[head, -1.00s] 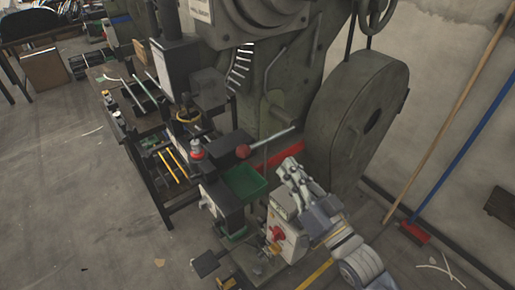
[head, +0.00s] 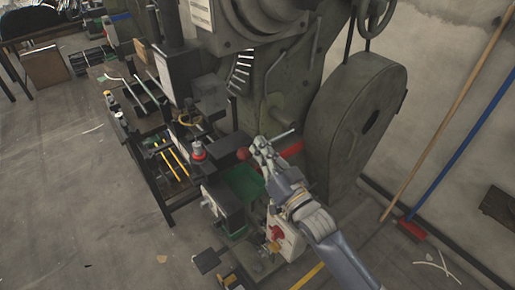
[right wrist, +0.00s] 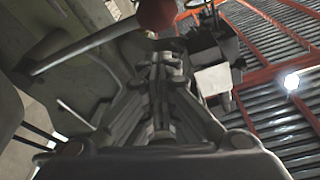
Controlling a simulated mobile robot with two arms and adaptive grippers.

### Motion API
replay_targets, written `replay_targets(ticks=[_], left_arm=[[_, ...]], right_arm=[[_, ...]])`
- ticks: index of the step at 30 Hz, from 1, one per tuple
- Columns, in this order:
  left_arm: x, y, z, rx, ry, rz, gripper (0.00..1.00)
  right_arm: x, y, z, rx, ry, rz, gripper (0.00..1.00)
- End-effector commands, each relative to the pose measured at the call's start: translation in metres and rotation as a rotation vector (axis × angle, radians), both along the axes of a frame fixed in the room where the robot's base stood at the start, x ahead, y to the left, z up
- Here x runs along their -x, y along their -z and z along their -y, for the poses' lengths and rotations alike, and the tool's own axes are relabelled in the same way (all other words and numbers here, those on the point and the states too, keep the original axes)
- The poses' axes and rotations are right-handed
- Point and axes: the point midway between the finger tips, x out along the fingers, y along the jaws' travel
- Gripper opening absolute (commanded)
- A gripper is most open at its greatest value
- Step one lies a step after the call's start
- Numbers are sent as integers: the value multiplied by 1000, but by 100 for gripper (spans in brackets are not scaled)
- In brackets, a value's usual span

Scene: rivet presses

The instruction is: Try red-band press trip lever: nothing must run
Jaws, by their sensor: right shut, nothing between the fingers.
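The large grey-green press (head: 330,70) has a red band (head: 291,149) low on its frame. Its trip lever, a pale rod with a red ball knob (head: 243,153), sticks out at the front. My right gripper (head: 259,145) is shut and empty, with its fingertips close to the knob and in front of part of the rod. In the right wrist view the knob (right wrist: 157,13) lies just beyond the fingertips (right wrist: 165,58), with the rod (right wrist: 90,42) running off to the left. I cannot tell whether they touch. My left gripper is out of view.
Below my gripper is a pale switch box with a red rotary knob (head: 277,232). A green tray (head: 243,182) sits beside the black tooling. The big flywheel guard (head: 350,130) stands right of my arm. A red broom (head: 412,229) leans on the wall.

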Motion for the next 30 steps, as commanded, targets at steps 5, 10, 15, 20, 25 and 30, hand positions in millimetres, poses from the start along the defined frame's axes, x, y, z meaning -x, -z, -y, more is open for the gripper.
replay_targets(ticks=[5,10,15,20,25,30], left_arm=[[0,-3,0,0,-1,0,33],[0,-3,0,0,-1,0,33],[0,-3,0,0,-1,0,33],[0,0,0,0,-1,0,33],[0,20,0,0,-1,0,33],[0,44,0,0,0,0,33]], right_arm=[[-3,9,-7,-2,0,3,0],[-3,12,-9,-1,0,4,0],[-3,13,-9,-1,0,4,0],[-3,16,-9,5,0,9,0],[-2,39,-11,76,-1,57,0],[-1,67,-12,189,-1,138,0]])
